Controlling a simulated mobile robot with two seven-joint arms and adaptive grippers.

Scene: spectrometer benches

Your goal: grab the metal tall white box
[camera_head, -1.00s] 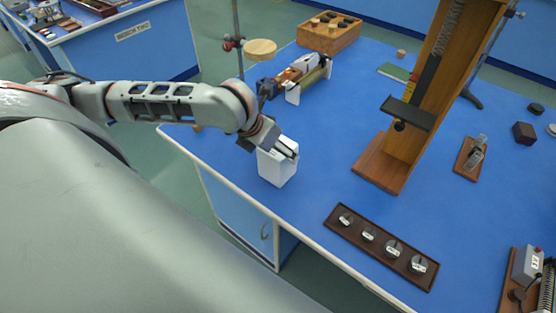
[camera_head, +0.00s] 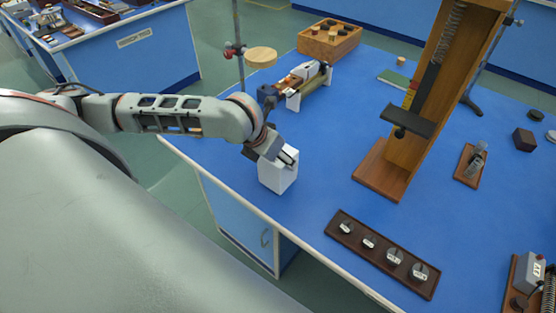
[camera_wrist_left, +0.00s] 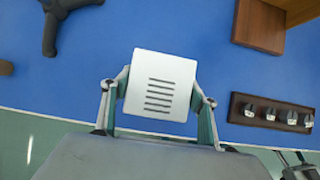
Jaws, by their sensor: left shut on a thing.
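The tall white box (camera_head: 278,177) stands upright on the blue bench near its left front edge. In the left wrist view, its white top with several dark slots (camera_wrist_left: 160,86) lies between the two fingers. My left gripper (camera_head: 287,157) reaches down onto the upper part of the box and is shut on it. The same gripper (camera_wrist_left: 160,108) shows in the wrist view with one finger on each side of the box. In the head view the gripper hides part of the box's top.
A dark tray (camera_head: 345,224) with several round weights lies front right of the box. A wooden spring stand (camera_head: 378,168) rises to the right. Clear blue surface surrounds the box.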

